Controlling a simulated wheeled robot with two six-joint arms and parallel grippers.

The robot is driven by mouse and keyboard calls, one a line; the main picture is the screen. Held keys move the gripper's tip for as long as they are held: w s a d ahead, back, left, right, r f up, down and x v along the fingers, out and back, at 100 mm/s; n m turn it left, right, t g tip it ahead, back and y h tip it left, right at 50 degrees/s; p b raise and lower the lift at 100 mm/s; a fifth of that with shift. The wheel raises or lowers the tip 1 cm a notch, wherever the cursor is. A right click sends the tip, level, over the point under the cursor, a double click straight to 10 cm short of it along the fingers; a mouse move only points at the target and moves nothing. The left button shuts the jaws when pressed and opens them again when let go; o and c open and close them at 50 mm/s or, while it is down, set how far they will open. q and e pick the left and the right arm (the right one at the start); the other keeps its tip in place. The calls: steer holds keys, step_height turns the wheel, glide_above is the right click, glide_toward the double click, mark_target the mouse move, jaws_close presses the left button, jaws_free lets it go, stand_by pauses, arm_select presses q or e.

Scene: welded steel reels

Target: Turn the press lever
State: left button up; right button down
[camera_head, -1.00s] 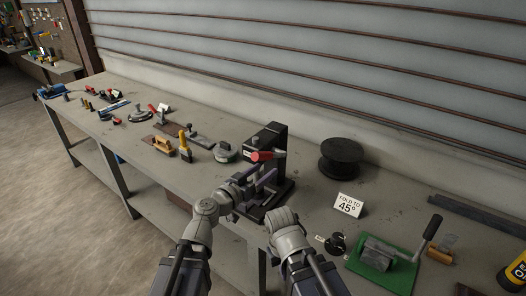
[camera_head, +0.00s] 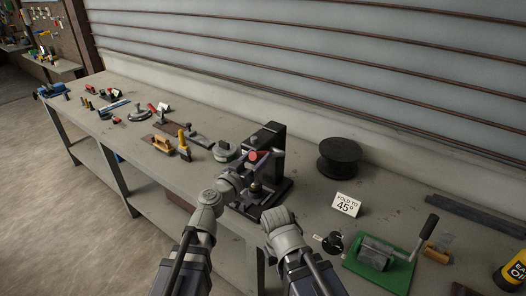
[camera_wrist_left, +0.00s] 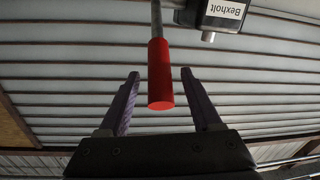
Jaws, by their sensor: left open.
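The black press (camera_head: 270,142) stands on the workbench. The red grip of its lever (camera_head: 258,155) points toward me. My left gripper (camera_head: 250,160) is at the lever, with its purple fingers open. In the left wrist view, the red grip (camera_wrist_left: 160,78) lies in the gap between the two fingertips of the left gripper (camera_wrist_left: 160,74), with space on both sides. The lever's grey rod runs up out of that view, beside the press body with a "Bexholt" label (camera_wrist_left: 224,9). My right arm is bent in front of the press; its fingers do not show.
A black reel (camera_head: 339,158) and a "FOLD TO 45°" card (camera_head: 346,204) stand right of the press. A green-based device with a crank (camera_head: 378,252) is at the front right. A grey round object (camera_head: 225,151) and several tools lie to the left on the bench (camera_head: 315,200).

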arm_select(q)
steer(key=x, duration=0.4)
jaws_close()
stand_by(0.4)
stand_by(1.0)
